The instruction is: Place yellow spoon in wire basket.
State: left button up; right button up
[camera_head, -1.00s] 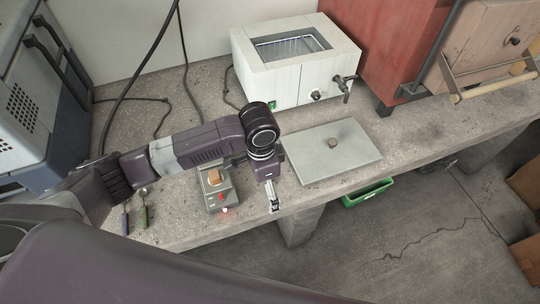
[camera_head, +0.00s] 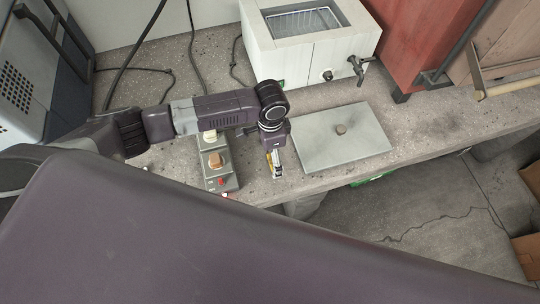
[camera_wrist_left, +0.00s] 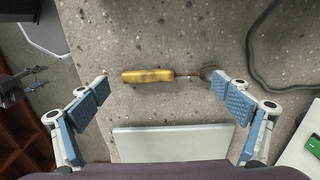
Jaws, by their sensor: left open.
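The yellow spoon lies on the concrete bench. In the left wrist view its yellow handle (camera_wrist_left: 148,76) is at the left and its thin shaft and dark bowl point right. In the head view a bit of yellow (camera_head: 268,158) shows at the fingers of my left gripper (camera_head: 275,166). The left gripper is open, its blue-padded fingers (camera_wrist_left: 160,93) spread on either side of the spoon; I see no grip on it. The wire basket (camera_head: 302,19) shows inside the opening of the white bath at the back. My right gripper is not in view.
A flat grey lid (camera_head: 342,136) with a knob lies just right of the left gripper. A small box with a red button (camera_head: 216,168) stands left of it. The white bath (camera_head: 312,50) has a tap at its front right. A red cabinet (camera_head: 415,35) stands further right.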

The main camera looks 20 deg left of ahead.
pick_arm(q)
jog(key=shift+s+f, duration=0.1)
jog(key=shift+f, duration=0.05)
jog(key=c, duration=1.3)
jog(key=shift+s, duration=0.1)
jog(key=shift+c, duration=0.6)
jog(key=shift+a, duration=0.1)
jog(key=shift+c, duration=0.9)
